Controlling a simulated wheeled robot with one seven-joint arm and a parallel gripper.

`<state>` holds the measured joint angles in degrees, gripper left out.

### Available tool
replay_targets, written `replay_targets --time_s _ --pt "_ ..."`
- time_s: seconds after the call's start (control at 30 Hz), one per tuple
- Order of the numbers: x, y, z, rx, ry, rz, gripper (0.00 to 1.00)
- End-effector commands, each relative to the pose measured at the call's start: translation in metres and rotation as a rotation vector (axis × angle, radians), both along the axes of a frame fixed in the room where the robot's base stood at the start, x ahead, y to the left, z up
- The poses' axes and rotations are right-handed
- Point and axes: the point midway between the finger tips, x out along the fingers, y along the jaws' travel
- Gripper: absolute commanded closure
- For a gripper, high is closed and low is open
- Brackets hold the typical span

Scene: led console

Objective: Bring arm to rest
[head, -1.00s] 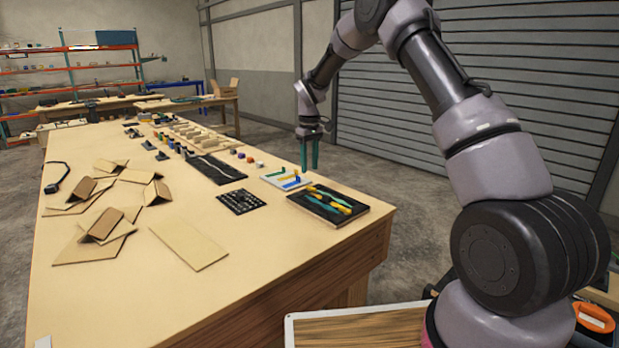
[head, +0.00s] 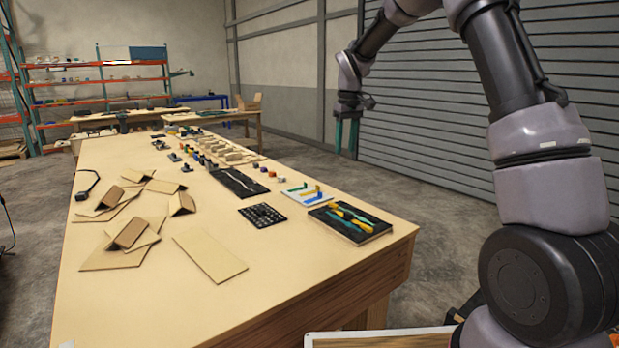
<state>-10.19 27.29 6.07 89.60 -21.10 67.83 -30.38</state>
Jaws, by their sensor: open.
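My gripper (head: 346,136) hangs with its two green fingers pointing down, open and empty. It is in the air past the right edge of the long wooden table (head: 120,318), against the grey shutter in the picture. My arm reaches up from the lower right and bends over at the top, where part of it leaves the picture. The white board with coloured pieces (head: 307,193) lies on the table below and to the left of the gripper, apart from it.
A black tray with yellow and green tools (head: 350,222) lies at the table's right corner. A black grid plate (head: 262,215), a flat board (head: 209,255) and folded cardboard pieces (head: 129,234) lie nearby. The shutter (head: 430,130) stands behind my arm. Floor beside the table looks clear.

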Motion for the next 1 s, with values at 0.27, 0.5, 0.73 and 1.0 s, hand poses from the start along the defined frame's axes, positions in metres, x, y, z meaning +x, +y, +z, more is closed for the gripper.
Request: replay_targets --time_s 0.27,0.5,0.73,1.0 --pt "-0.096 -0.051 0.100 0.090 -0.132 -0.241 0.54" --pt "-0.190 -0.086 0.142 0.192 -0.236 -0.452 0.54" --pt "-0.280 -0.109 0.149 0.309 -0.328 -0.647 0.54" --pt "-0.341 -0.120 0.134 0.416 -0.392 -0.791 0.54"
